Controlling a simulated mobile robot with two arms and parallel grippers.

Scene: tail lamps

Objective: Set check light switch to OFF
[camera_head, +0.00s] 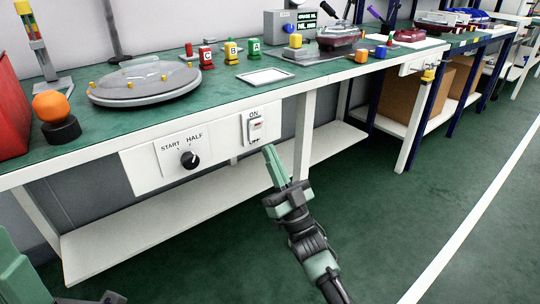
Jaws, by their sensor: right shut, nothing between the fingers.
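The check light switch (256,129) is a small white rocker with a red mark, set in a white panel on the front of the bench. The word ON shows above it; the label below is partly hidden. My right gripper (268,150) is shut and empty, its green fingertips just below and slightly right of the switch. I cannot tell whether they touch it. A green part of my left arm (18,275) shows at the lower left; its fingertips are not in view.
A black START/HALF knob (189,159) is on the panel to the left. The green bench top (140,125) holds a clear domed disc (145,83), an orange ball on a black base (55,115) and lettered blocks. A white lower shelf (150,225) runs below. The floor at right is clear.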

